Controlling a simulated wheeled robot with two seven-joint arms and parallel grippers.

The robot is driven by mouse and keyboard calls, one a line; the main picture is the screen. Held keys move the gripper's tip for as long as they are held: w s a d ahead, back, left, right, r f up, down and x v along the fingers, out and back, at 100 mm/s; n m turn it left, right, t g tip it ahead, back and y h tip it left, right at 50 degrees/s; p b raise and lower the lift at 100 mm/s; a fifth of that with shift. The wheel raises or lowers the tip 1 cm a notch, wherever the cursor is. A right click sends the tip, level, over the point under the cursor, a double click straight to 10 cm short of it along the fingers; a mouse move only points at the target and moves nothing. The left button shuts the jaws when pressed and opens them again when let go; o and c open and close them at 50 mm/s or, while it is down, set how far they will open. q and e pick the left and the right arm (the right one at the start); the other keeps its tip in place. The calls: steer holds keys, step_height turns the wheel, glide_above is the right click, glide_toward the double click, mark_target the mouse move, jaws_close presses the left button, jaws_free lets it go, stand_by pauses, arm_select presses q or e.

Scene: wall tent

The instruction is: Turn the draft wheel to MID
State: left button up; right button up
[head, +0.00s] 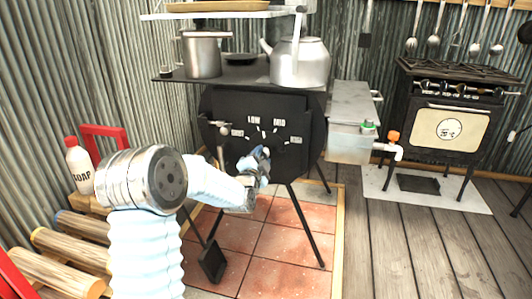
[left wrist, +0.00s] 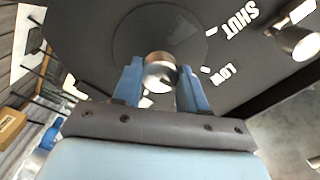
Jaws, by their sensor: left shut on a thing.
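The draft wheel is a dark disc (left wrist: 128,40) on the black front of the wood stove (head: 222,105). Tick marks and white labels ring it in the head view, with LOW (head: 254,120) at the upper left and what looks like MID (head: 279,121) at the upper right. The left wrist view shows SHUT (left wrist: 242,18) and LOW (left wrist: 231,75). My left gripper (head: 263,155) is at the wheel. In the left wrist view its blue fingers (left wrist: 159,82) are shut on the wheel's round metal-and-brown knob (left wrist: 159,66). The gripper hides the wheel's lower part in the head view.
A metal latch handle (head: 221,128) sticks out left of the wheel. A pot (head: 202,54) and a kettle (head: 299,62) stand on the stove top. A water tank with a tap (head: 352,120) is at its right. Logs (head: 68,262) and a soap bottle (head: 78,166) are at the left.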

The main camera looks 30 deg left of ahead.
arm_select(q)
steer(key=shift+m, duration=0.6)
steer(key=m, duration=0.4)
steer(key=shift+m, duration=0.5)
steer(key=o, duration=0.8)
